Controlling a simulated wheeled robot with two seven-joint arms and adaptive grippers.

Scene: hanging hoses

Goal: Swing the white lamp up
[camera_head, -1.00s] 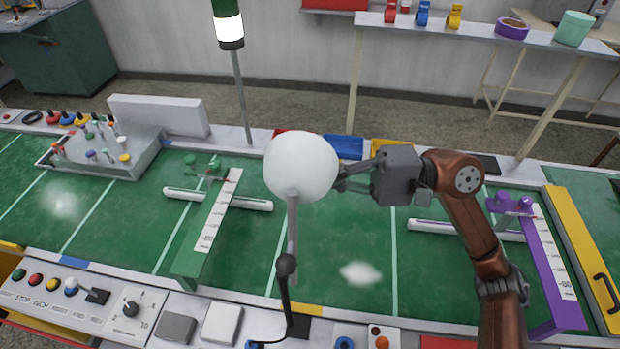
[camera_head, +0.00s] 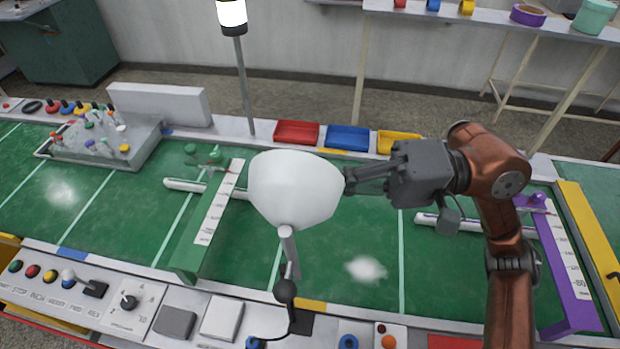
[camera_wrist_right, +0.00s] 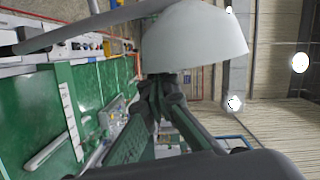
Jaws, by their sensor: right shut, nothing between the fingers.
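The white lamp (camera_head: 294,186) has a bowl-shaped shade on a jointed arm (camera_head: 289,262) that rises from a dark ball joint near the table's front edge. In the right wrist view the shade (camera_wrist_right: 194,40) fills the top middle, just beyond the fingers (camera_wrist_right: 160,95). My left gripper is not in view.
A green stand with a white scale (camera_head: 217,205) is left of the lamp. A purple stand (camera_head: 562,265) is at the right. Red (camera_head: 297,132), blue (camera_head: 348,138) and yellow (camera_head: 397,142) trays line the back edge. A lamp post (camera_head: 243,80) stands behind.

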